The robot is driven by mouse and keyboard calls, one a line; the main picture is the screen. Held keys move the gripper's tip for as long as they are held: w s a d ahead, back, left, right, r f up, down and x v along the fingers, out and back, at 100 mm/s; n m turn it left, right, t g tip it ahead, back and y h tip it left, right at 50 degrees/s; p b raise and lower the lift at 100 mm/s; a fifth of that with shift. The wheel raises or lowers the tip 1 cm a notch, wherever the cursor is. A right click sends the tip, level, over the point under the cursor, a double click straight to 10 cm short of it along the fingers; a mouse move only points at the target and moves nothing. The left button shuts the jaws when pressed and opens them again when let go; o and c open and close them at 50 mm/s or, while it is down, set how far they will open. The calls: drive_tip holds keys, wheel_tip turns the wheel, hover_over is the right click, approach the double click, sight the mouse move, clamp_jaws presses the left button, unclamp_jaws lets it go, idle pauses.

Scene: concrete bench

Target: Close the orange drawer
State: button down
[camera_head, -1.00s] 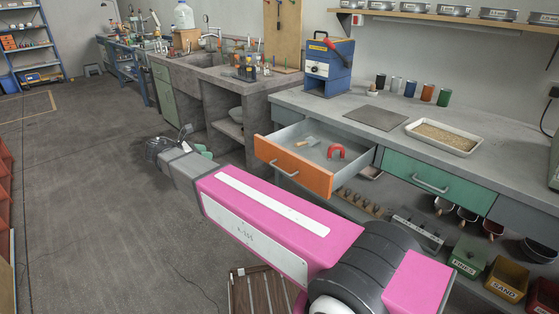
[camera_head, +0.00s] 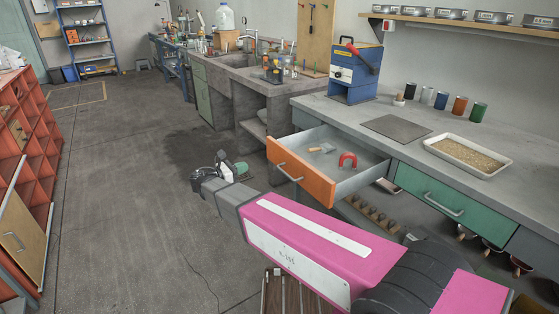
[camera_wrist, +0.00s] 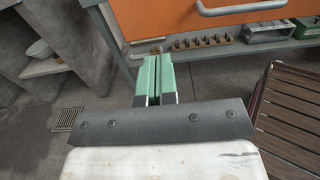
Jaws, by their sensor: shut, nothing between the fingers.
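The orange drawer (camera_head: 301,172) stands pulled out from under the concrete bench, with a grey bar handle on its front. A red horseshoe-shaped thing (camera_head: 348,160) and a small brush-like tool (camera_head: 321,148) lie inside it. In the wrist view the orange front (camera_wrist: 180,20) and its handle (camera_wrist: 240,8) fill the top. My gripper (camera_wrist: 158,60) has green fingers, shut together and empty, below and in front of the drawer's lower edge. In the head view my gripper (camera_head: 235,170) shows small, left of the drawer front and apart from it.
A closed green drawer (camera_head: 433,195) is to the right. A slatted wooden thing (camera_wrist: 290,115) stands on the floor at right in the wrist view. A shelf (camera_wrist: 215,50) with small items lies below the drawer. The floor (camera_head: 130,190) at left is open; an orange rack (camera_head: 35,150) edges it.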

sight(276, 156)
drive_tip(key=x, duration=1.3)
drive_tip(key=shift+w+d, duration=0.25)
drive_tip(key=shift+d, duration=0.1)
drive_tip(key=x, duration=3.3)
drive_tip(key=shift+w+a, duration=0.1)
drive_tip(key=shift+w, duration=0.15)
